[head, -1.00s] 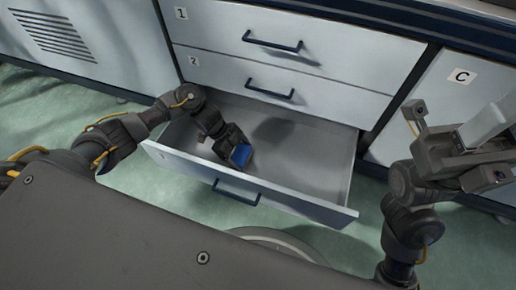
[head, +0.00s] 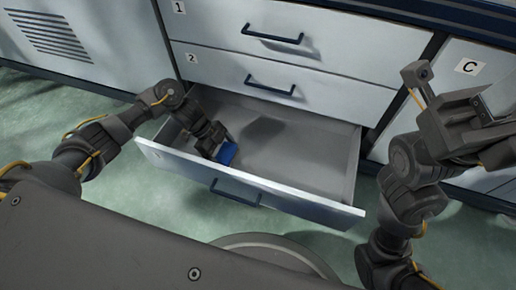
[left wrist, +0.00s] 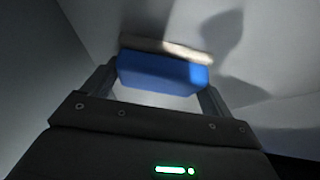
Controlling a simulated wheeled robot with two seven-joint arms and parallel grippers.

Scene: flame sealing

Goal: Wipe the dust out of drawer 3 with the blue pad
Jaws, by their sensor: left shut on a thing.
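Drawer 3 (head: 310,196), the lowest drawer, is pulled open, and its grey inside is in view. My left gripper (head: 221,147) is down inside its left part, shut on the blue pad (head: 228,154). The left wrist view shows the pad (left wrist: 160,75) between the two fingers, with a pale beige layer along its far edge. I cannot tell whether the pad touches the drawer floor. A dark patch (head: 262,130) lies toward the back of the drawer; I cannot tell dust from shadow. My right gripper (head: 492,112) is at the right edge, partly cut off, its jaws unclear.
Shut drawers 1 (head: 220,25) and 2 (head: 220,68) are above the open drawer. A cabinet door marked C (head: 455,85) is at the right, behind my right arm. A vented panel (head: 48,35) is at the left. The drawer's right half is clear.

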